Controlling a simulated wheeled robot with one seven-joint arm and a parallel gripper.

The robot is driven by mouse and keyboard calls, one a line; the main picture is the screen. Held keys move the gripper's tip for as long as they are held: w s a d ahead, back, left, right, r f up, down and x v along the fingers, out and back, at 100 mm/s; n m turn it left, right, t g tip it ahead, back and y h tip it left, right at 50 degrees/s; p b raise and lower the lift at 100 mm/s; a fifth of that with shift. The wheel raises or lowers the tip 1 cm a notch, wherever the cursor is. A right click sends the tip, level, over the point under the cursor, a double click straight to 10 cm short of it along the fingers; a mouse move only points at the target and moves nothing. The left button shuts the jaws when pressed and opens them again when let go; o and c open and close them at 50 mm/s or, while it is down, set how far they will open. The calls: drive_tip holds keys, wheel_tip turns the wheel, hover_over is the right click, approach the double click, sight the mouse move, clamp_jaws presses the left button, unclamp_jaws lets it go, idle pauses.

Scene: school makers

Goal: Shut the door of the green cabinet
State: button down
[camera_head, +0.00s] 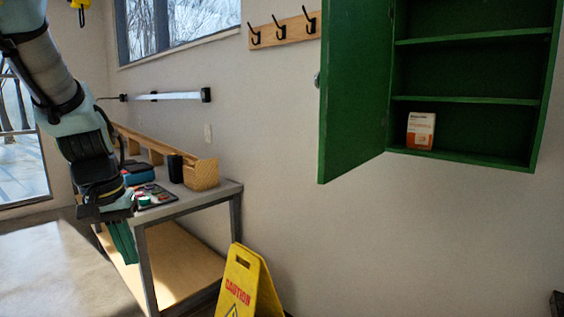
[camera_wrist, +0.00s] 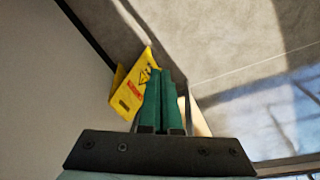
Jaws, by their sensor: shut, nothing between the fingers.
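The green cabinet (camera_head: 473,150) hangs on the wall at the upper right of the head view. Its door (camera_head: 352,95) stands open, swung out to the left, with a small handle (camera_head: 317,79) on its free edge. My gripper (camera_head: 127,252) hangs at the left in the head view, pointing down, well apart from the cabinet and lower than it. Its green fingers (camera_wrist: 166,100) are closed together and empty in the wrist view. The cabinet does not show in the wrist view.
A small orange and white box (camera_head: 421,131) stands on the cabinet's bottom shelf. A workbench (camera_head: 228,188) with several items stands along the wall. A yellow caution sign (camera_head: 250,285) is on the floor, also in the wrist view (camera_wrist: 128,98). Wall below the cabinet is clear.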

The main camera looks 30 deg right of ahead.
drive_tip(key=d+r+m+g+h, duration=0.25)
drive_tip(key=d+r+m, duration=0.25)
drive_tip(key=d+r, duration=0.85)
drive_tip(key=s+d+r+m+g+h, duration=0.1)
drive_tip(key=s+d+r+m, duration=0.2)
drive_tip(key=d+r, duration=0.3)
drive_tip(key=s+d+r+m+g+h, duration=0.1)
drive_tip(key=s+d+r+m, duration=0.25)
drive_tip(key=d, duration=0.35)
drive_tip(key=s+d+f+p, duration=0.4)
drive_tip(key=s+d+f, duration=0.2)
drive_tip(key=f, duration=0.1)
drive_tip(key=shift+s+d+f, duration=0.15)
drive_tip(key=shift+d, duration=0.15)
